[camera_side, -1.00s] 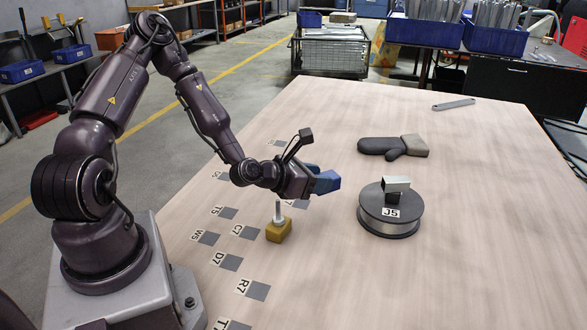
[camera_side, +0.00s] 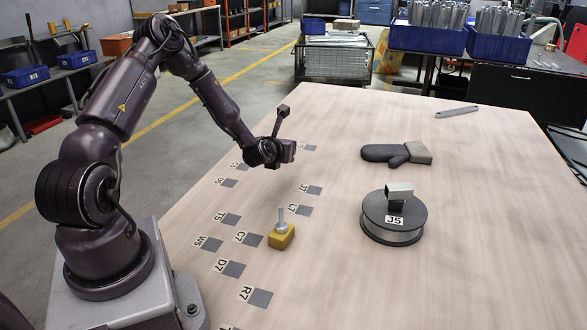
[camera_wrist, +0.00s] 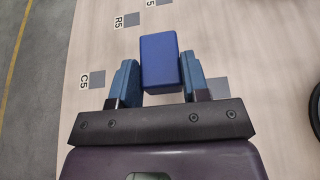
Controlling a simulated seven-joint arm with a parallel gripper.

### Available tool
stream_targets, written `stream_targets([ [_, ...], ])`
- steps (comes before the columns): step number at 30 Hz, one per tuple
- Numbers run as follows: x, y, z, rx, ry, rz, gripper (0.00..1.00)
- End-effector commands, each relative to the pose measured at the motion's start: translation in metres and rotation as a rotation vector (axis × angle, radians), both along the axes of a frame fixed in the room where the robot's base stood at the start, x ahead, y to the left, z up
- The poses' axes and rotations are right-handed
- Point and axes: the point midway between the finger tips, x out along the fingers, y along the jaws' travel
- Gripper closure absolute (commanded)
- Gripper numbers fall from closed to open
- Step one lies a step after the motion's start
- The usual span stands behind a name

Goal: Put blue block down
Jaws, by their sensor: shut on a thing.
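The blue block (camera_wrist: 160,62) shows in the wrist view between the two blue fingers of my gripper (camera_wrist: 160,75), which is shut on it. Its far end sticks out past the fingertips. In the side view, my gripper (camera_side: 285,151) is over the far left part of the table, and its fingers and the block are hidden behind its dark body. In the wrist view, grey square marks lie on the table below, one labelled C5 (camera_wrist: 97,80) to the left of the fingers. I cannot tell the block's height above the table.
A yellow block with an upright bolt (camera_side: 281,236) stands near the labelled squares. A round dark stand labelled J5 (camera_side: 378,226) bears a metal bracket (camera_side: 399,190). The table's right side is clear.

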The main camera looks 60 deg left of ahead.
Motion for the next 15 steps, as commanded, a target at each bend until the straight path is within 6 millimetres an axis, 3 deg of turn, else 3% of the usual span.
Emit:
stream_targets([
  [6, 0.031, 0.02, -0.04, -0.001, 0.001, -0.002, 0.85],
  [15, 0.046, 0.032, -0.062, 0.001, -0.001, -0.002, 0.85],
])
